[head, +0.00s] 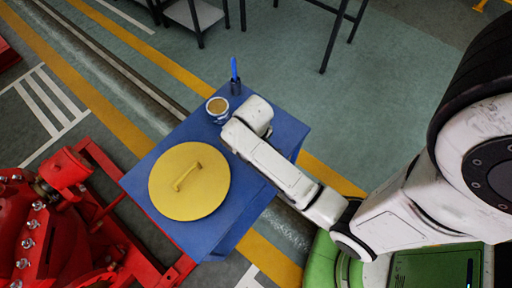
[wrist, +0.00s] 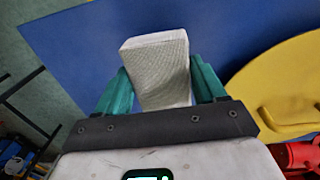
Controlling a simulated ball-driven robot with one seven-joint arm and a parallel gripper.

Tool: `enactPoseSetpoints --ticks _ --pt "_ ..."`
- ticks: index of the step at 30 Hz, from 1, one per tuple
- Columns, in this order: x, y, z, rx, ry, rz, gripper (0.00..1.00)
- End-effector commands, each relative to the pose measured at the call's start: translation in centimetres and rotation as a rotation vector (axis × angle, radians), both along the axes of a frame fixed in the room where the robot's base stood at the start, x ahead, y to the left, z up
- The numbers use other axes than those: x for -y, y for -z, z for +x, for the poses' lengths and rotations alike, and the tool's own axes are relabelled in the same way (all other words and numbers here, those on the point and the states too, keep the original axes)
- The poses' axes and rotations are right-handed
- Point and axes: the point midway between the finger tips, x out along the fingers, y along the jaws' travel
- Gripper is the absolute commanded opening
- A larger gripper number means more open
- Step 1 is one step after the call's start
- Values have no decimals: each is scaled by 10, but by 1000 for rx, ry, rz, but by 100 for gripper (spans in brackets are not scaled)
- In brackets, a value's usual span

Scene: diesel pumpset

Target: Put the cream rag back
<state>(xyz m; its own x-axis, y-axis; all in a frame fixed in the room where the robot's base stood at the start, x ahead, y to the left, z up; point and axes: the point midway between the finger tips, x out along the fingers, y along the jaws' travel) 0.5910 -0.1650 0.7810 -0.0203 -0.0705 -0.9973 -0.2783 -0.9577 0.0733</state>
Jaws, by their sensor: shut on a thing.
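The cream rag (wrist: 158,62) is a pale, block-like folded cloth in the wrist view. My gripper (wrist: 162,88) is shut on it, with one teal finger on each side. The rag is over the blue top of a table (wrist: 75,45); I cannot tell whether it touches that surface. In the head view, the end of my arm is over the table's right part, and the rag and fingers are hidden there.
A round yellow lid (head: 204,205) with a handle lies on the blue table. A tub with tan contents (head: 217,106) and a dark holder with a blue tool (head: 235,80) stand at the back corner. Red machinery (head: 55,225) is at left.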

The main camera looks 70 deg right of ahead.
Motion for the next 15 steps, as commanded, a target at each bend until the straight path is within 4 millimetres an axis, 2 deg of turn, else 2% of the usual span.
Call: enactPoseSetpoints --ticks 6,10,15 --pt "6 14 9 -1 0 0 41" --pt "5 33 7 -3 0 1 41" --pt "5 42 7 0 0 0 41"
